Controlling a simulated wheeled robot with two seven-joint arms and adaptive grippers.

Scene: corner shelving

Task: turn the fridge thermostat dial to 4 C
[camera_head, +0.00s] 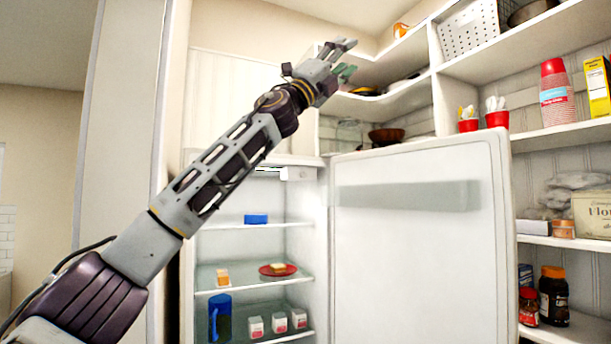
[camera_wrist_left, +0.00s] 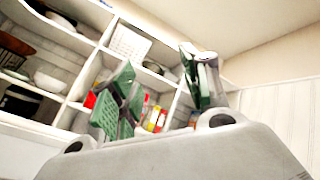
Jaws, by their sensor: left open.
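The fridge (camera_head: 320,245) stands open, with its white door (camera_head: 410,265) swung out to the right. A small white thermostat housing (camera_head: 300,173) is at the top right inside the fridge; its dial is too small to read. My left gripper (camera_head: 346,60) is raised well above the fridge, apart from the housing, pointing up and to the right. It is open and empty; its green finger pads also show spread apart in the left wrist view (camera_wrist_left: 160,90). The dial is not seen in that view. My right gripper is in neither view.
Fridge shelves hold a blue box (camera_head: 256,219), a red plate (camera_head: 277,270) with food, a blue jug (camera_head: 220,318) and several small cartons. Corner shelves with red cups (camera_head: 553,68) and jars (camera_head: 553,295) stand right of the door.

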